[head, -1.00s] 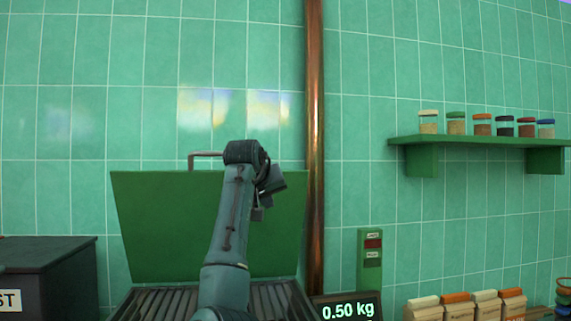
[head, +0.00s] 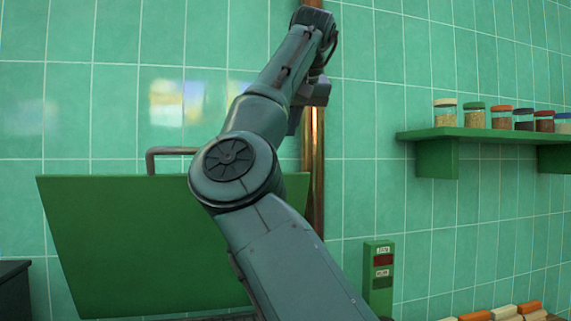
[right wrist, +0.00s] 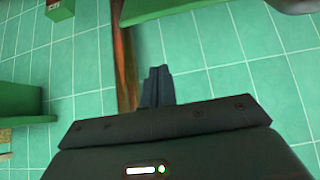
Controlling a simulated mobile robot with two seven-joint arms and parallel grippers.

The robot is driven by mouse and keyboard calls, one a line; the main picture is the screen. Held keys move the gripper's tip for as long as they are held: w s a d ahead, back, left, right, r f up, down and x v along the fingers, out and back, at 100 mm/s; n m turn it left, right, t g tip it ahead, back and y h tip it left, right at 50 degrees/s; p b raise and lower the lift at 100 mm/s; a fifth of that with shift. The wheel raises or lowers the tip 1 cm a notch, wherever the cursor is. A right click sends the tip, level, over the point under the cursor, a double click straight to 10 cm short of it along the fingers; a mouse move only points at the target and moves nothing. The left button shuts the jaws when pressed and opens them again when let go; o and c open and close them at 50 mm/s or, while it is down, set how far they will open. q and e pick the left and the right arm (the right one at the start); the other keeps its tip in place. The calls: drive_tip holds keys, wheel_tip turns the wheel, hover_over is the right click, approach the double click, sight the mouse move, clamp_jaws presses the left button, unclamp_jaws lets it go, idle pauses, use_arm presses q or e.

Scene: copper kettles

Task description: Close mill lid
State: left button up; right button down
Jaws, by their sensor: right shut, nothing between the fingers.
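The mill lid (head: 120,245) is a green panel that stands open and upright against the tiled wall. Its grey bar handle (head: 165,152) is on the top edge, partly behind my right arm. My right gripper (head: 310,95) is up and to the right of the lid, in front of the copper pipe, apart from the handle. In the right wrist view its dark fingers (right wrist: 157,88) are together and empty, and a green part of the lid (right wrist: 165,9) shows at the top edge. My arm hides the lid's right part. My left gripper is not in view.
The copper pipe (head: 314,150) runs up the wall behind my gripper. A green shelf (head: 480,133) with several jars is at right. A green control box (head: 378,280) with a red display is below it. A dark box (head: 14,290) is at lower left.

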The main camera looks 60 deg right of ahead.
drive_tip(key=f, duration=0.2)
drive_tip(key=w+d+f, duration=0.1)
drive_tip(key=f, duration=0.2)
drive_tip(key=w+d+f, duration=0.1)
drive_tip(key=f, duration=0.1)
drive_tip(key=shift+w+f+p, duration=0.25)
drive_tip(key=shift+p, duration=0.1)
drive_tip(key=shift+s+a+f, duration=0.3)
drive_tip(key=shift+s+f, duration=0.05)
drive_tip(key=shift+s, duration=0.05)
